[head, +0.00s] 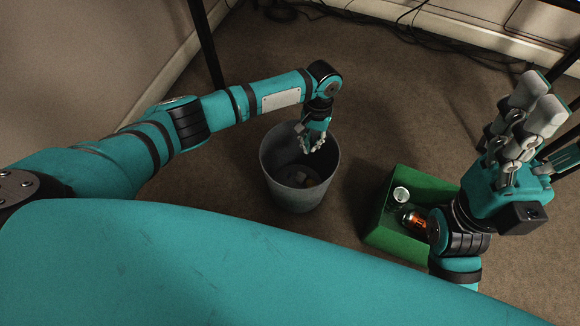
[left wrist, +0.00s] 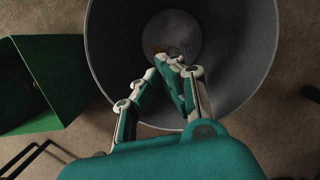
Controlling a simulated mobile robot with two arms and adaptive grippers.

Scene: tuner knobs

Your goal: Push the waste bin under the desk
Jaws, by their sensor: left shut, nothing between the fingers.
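The waste bin (head: 285,196) is a grey, round, open-topped bin standing upright on the carpet in the middle of the head view, with some small litter at its bottom. It fills much of the left wrist view (left wrist: 255,60). My left gripper (head: 312,148) is shut and empty, its fingers pointing down over the bin's mouth near the back rim; I cannot tell whether they touch the wall. It also shows in the left wrist view (left wrist: 178,66). My right gripper (head: 535,108) is raised at the right, fingers extended and apart, empty. A black desk leg (head: 205,45) shows behind; the desktop is out of view.
A green box (head: 385,232) with a white cup (head: 401,194) and an orange-and-dark item (head: 413,218) stands right of the bin. Dark cables (head: 425,30) lie along the back baseboard (head: 455,25). Carpet behind the bin is mostly clear.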

